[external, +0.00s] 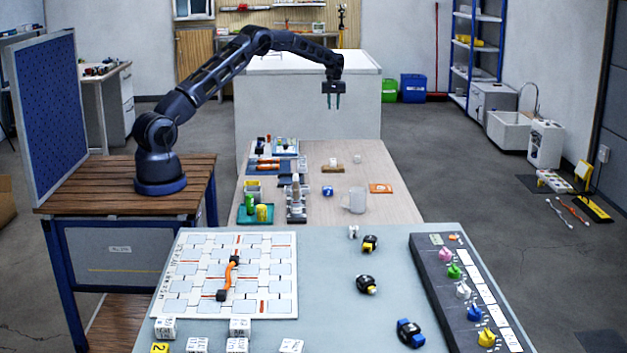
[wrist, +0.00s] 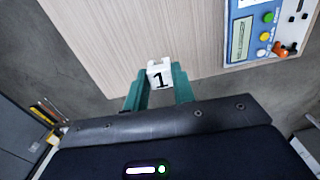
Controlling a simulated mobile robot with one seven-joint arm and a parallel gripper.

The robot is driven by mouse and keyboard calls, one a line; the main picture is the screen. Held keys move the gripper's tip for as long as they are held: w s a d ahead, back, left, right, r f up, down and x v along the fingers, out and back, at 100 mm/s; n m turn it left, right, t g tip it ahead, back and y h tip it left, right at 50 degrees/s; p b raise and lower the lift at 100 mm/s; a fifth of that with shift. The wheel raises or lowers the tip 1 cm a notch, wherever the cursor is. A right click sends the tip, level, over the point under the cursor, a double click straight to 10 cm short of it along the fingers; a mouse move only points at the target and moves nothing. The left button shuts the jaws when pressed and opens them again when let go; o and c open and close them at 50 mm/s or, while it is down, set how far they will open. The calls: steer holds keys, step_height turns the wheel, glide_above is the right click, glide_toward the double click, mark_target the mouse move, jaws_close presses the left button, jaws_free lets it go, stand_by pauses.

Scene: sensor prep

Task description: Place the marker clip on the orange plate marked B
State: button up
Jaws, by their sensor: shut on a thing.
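My gripper (external: 334,103) is raised above the far end of the wooden table, its green fingers pointing down. In the wrist view my gripper (wrist: 160,86) is shut on a small white piece marked 1 (wrist: 159,72), which looks like the marker clip. The piece sits between the fingertips, clear of the table; in the external view it is too small to make out. A small orange plate (external: 381,188) lies flat on the right side of the wooden table, nearer the camera than my gripper. Its letter is not readable.
The wooden table (external: 390,210) has free room around the orange plate. Several devices and containers crowd the left side. A blue device (wrist: 262,32) shows in the wrist view.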

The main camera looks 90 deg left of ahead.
steer(key=shift+d+r, duration=0.1)
steer(key=shift+r, duration=0.2)
steer(key=w+d, duration=0.6)
steer(key=d, duration=0.5)
steer(key=w+d, duration=0.5)
steer(key=d, duration=0.5)
glide_above(381, 188)
steer(key=shift+n, duration=0.3)
step_height(381, 188, down, 19)
steer(key=shift+f, duration=0.1)
steer(key=shift+f, duration=0.1)
steer(key=o, duration=1)
steer(key=shift+c, duration=0.2)
